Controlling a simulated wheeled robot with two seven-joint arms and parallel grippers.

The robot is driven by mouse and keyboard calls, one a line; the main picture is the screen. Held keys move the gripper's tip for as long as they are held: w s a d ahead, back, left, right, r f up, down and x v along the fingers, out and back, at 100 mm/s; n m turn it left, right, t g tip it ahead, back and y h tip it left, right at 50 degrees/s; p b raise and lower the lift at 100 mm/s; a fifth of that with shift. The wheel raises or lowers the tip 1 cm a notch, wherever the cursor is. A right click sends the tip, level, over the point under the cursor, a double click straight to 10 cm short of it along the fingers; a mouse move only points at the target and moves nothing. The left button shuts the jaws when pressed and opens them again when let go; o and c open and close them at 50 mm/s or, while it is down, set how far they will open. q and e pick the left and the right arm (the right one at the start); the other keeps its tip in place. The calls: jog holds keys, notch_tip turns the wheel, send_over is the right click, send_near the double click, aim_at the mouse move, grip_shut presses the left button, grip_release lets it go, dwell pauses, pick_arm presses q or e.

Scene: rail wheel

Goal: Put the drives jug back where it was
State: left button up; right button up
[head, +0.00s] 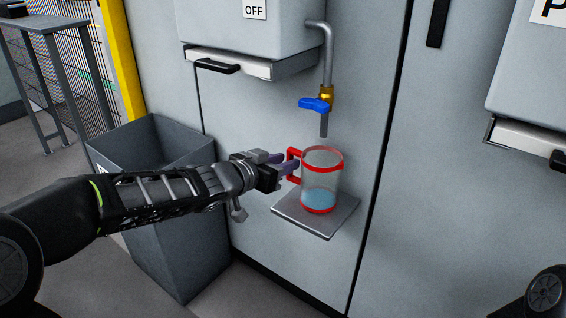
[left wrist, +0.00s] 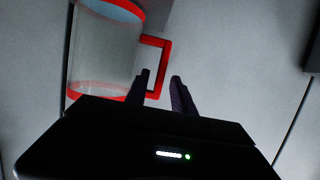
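The jug (head: 321,182) is clear with a red rim, red base band and red handle, and holds a little blue liquid. It stands upright on a small grey shelf (head: 316,212), below a tap with a blue lever (head: 315,104). My left gripper (head: 290,164) is at the handle, on the jug's left side. In the left wrist view the jug (left wrist: 103,45) is at upper left. The fingers (left wrist: 160,80) are apart, with the red handle (left wrist: 163,60) showing between their tips and gaps beside it. My right gripper is not in view.
A grey open bin (head: 180,225) stands below and left of the shelf, under my left arm. A wall box marked OFF (head: 250,30) has a drawer-like tray (head: 250,66) under it. Another box (head: 530,80) is at right. The wall right of the shelf is clear.

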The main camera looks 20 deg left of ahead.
pick_arm(q)
jog(key=shift+s+a+r+p, duration=0.15)
jog(key=shift+s+r+p, duration=0.1)
jog(key=shift+r+p, duration=0.1)
jog(key=p+v, duration=0.6)
jog(key=v, duration=0.5)
jog(key=shift+s, duration=0.2)
